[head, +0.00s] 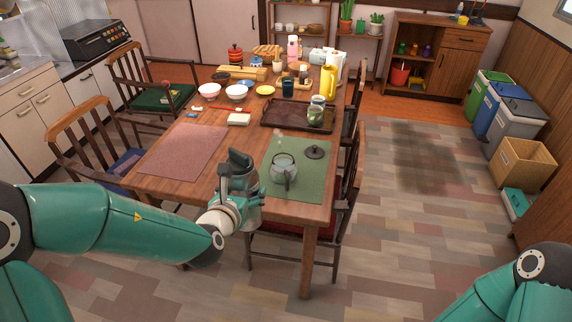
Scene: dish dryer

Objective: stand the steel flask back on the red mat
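The red mat (184,150), a dull reddish rectangle, lies bare on the left front of the wooden table. I cannot pick out a steel flask with certainty in the head view. My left gripper (240,166) is over the table's front edge, between the red mat and the green mat. It is grey and seen from behind, so its fingers and anything between them are hard to make out. My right arm shows at the lower right corner, but its gripper is out of view.
The green mat (318,187) holds a teapot (284,172) and a dark round lid (315,152). Bowls, a yellow pitcher (328,83) and bottles crowd the far half. Chairs flank the table.

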